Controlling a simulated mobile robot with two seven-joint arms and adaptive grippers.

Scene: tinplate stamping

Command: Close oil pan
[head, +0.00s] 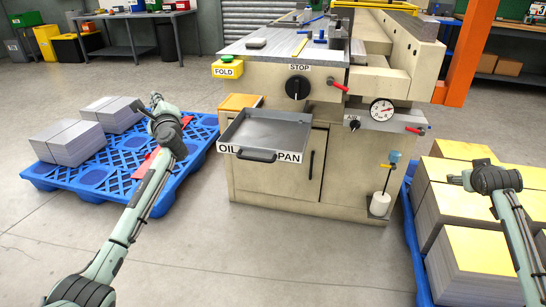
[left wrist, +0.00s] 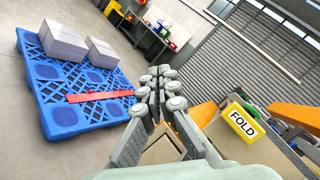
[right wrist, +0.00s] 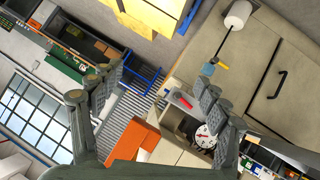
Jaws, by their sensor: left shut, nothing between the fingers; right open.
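The oil pan (head: 265,133) is a grey metal tray drawn out from the front of the beige machine (head: 270,188). Its front carries the words OIL PAN and a dark bar handle (head: 258,156). My left gripper (head: 152,105) is raised left of the pan, over the blue pallet and apart from the pan. In the left wrist view its fingers (left wrist: 159,80) are together with nothing between them. My right gripper (head: 456,180) is at the right, in front of the yellow-topped stacks. In the right wrist view its fingers (right wrist: 160,88) are spread and empty.
A blue pallet (head: 100,178) with grey sheet stacks (head: 68,141) lies at the left. Stacks with yellow tops (head: 480,255) stand at the right. A cabinet door (head: 310,165) and a white cylinder (head: 380,203) are below the pan's level. The floor in front is clear.

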